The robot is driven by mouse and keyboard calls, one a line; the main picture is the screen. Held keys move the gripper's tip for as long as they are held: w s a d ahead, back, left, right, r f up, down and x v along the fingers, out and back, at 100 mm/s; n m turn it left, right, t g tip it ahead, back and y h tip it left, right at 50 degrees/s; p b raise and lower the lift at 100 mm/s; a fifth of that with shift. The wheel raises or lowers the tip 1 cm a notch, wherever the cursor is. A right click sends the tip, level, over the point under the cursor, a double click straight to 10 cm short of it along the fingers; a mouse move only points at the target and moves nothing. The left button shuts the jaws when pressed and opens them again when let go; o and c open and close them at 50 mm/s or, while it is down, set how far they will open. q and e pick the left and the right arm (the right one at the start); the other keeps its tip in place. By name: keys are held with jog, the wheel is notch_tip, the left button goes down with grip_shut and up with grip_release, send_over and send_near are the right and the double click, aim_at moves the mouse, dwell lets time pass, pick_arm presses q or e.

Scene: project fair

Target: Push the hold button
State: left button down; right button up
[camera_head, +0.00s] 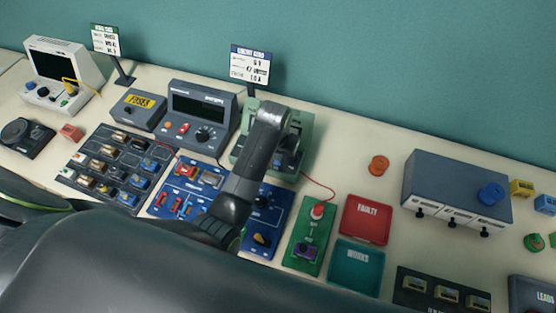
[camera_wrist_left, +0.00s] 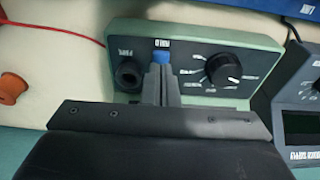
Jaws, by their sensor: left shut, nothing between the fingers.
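The hold button is a small blue button (camera_wrist_left: 161,57) on the face of a green meter (camera_wrist_left: 195,55), under a small white label, in the left wrist view. A black socket and a black dial flank it. My left gripper (camera_wrist_left: 161,70) is shut and empty, its fingertips right at the button and overlapping its near edge. I cannot tell whether they touch or press it. In the head view the green meter (camera_head: 298,124) stands at the table's middle, mostly hidden by my left gripper (camera_head: 276,158) and wrist. My right gripper is not in view.
A grey power supply (camera_head: 203,108) stands close left of the meter, with a sign (camera_head: 249,66) behind. In front are a blue circuit board (camera_head: 285,205) and a green board (camera_head: 309,240) with a red wire. A red tray (camera_head: 365,220) and grey box (camera_head: 455,180) are to the right.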

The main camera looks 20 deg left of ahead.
pick_arm(q)
jog(key=shift+f, duration=0.65)
dwell(0.3)
jog(key=shift+r, duration=0.1)
jog(key=shift+r+p, duration=0.75)
jog(key=shift+r, duration=0.8)
notch_tip(320, 180, up, 7)
jog(key=shift+f, duration=0.1)
